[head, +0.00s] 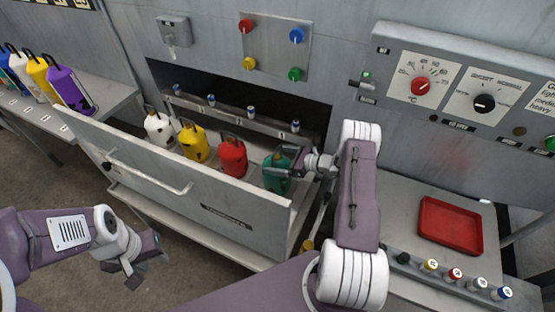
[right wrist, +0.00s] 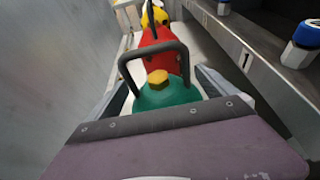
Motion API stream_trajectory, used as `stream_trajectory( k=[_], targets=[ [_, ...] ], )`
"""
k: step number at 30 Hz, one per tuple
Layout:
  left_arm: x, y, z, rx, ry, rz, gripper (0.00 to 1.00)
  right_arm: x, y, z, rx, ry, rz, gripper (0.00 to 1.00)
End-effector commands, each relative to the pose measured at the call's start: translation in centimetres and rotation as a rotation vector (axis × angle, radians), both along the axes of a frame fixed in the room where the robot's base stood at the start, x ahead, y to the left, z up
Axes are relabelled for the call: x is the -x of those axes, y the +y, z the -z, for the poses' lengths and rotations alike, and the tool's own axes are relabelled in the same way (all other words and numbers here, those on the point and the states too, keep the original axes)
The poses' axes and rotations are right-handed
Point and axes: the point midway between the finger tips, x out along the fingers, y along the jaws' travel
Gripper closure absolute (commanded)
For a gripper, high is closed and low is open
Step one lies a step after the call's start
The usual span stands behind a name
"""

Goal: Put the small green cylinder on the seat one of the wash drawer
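The small green cylinder (head: 276,172) stands upright at the right end of the open wash drawer (head: 225,212). The right wrist view shows its green top (right wrist: 168,95), yellow hexagonal cap and dark handle. My right gripper (head: 286,162) is at this cylinder, with one finger on each side of its body. The fingers look slightly apart from it, with pale floor showing beside the green. A figure 1 (right wrist: 245,60) marks the rail beside it. My left gripper (head: 140,265) hangs empty in front of the drawer at lower left, and looks open.
The drawer also holds red (head: 232,157), yellow (head: 194,142) and white (head: 159,128) cylinders in a row. Larger cylinders stand on a left shelf (head: 100,98). A red tray (head: 450,225) lies on the right counter, behind several small colored-topped pieces. The drawer's front wall is close to my right gripper.

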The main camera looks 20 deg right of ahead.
Motion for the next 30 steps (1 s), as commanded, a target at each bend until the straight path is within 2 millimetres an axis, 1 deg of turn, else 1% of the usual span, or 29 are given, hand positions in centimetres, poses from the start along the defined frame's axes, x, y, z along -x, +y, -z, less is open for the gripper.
stream_trajectory(
  k=[2,5,8,12,15,18,22,30],
  targets=[
    [0.0,0.0,-0.2,0.000,0.000,0.000,0.64,0.0,0.0,-0.2,0.000,0.000,0.000,0.04],
    [0.0,0.0,0.0,0.000,0.000,0.000,0.64,0.7,-0.8,-0.4,0.000,0.000,0.003,0.04],
    [0.0,0.0,0.3,0.000,0.000,0.000,0.64,2.3,-2.3,-1.2,0.001,-0.001,0.006,0.04],
    [0.0,0.0,0.6,0.000,0.000,0.000,0.64,4.9,-4.6,-2.4,0.001,-0.001,0.007,0.04],
    [0.0,0.0,0.8,0.000,0.000,0.000,0.64,6.5,-6.0,-3.2,0.001,-0.001,0.005,0.04],
    [0.0,0.0,0.9,0.000,0.000,0.000,0.64,7.6,-7.0,-3.7,0.001,-0.001,0.004,0.04],
    [0.0,0.0,0.9,0.000,0.000,0.000,0.64,8.4,-7.5,-4.1,0.000,-0.001,0.001,0.04],
    [0.0,0.0,0.9,0.000,0.000,0.000,0.64,8.5,-7.5,-4.2,0.000,0.000,0.000,0.04]
  ],
)
